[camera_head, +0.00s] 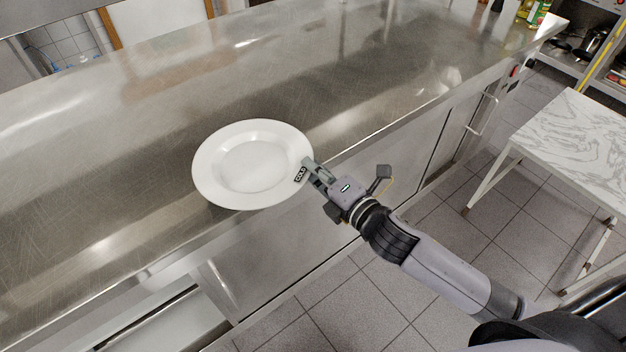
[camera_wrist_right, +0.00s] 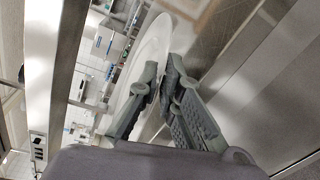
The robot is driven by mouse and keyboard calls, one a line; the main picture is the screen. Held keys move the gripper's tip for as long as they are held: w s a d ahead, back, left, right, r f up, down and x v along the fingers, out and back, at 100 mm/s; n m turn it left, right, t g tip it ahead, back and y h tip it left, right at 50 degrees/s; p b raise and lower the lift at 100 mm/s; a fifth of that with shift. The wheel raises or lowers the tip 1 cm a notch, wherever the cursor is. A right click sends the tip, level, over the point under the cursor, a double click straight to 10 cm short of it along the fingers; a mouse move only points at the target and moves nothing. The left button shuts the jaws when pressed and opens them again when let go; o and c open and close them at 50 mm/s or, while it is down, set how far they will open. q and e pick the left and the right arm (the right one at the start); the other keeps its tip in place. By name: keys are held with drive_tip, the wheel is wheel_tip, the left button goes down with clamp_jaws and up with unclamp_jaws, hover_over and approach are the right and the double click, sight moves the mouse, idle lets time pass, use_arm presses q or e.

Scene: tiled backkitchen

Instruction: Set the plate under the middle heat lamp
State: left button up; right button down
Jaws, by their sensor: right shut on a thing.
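The white round plate (camera_head: 252,163) is over the front part of the steel counter (camera_head: 330,75), overlapping its front edge in the head view. My right gripper (camera_head: 306,172) is shut on the plate's right rim. In the right wrist view the plate (camera_wrist_right: 149,52) shows nearly edge-on, its rim between the two fingers (camera_wrist_right: 160,84). I cannot tell how far the plate is above the counter. No heat lamp can be made out in either view. My left gripper is not in view.
The counter top around and behind the plate is bare. A marble-topped table (camera_head: 575,135) stands at the right, across a strip of tiled floor (camera_head: 440,235). Bottles (camera_head: 538,13) stand at the counter's far right end. Shelves with pots (camera_head: 592,42) are beyond.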

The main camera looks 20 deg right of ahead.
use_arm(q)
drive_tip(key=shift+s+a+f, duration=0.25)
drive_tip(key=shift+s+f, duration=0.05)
use_arm(e)
wheel_tip(320, 180, down, 3)
drive_tip(key=shift+f, duration=0.2)
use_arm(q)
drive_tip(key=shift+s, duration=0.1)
use_arm(e)
drive_tip(key=c, duration=2.2)
unclamp_jaws()
drive_tip(key=shift+f+b, duration=0.3)
drive_tip(key=shift+c, duration=0.2)
drive_tip(key=o, duration=0.5)
drive_tip(key=shift+c, duration=0.2)
drive_tip(key=shift+s+r, duration=0.1)
drive_tip(key=shift+r, duration=0.1)
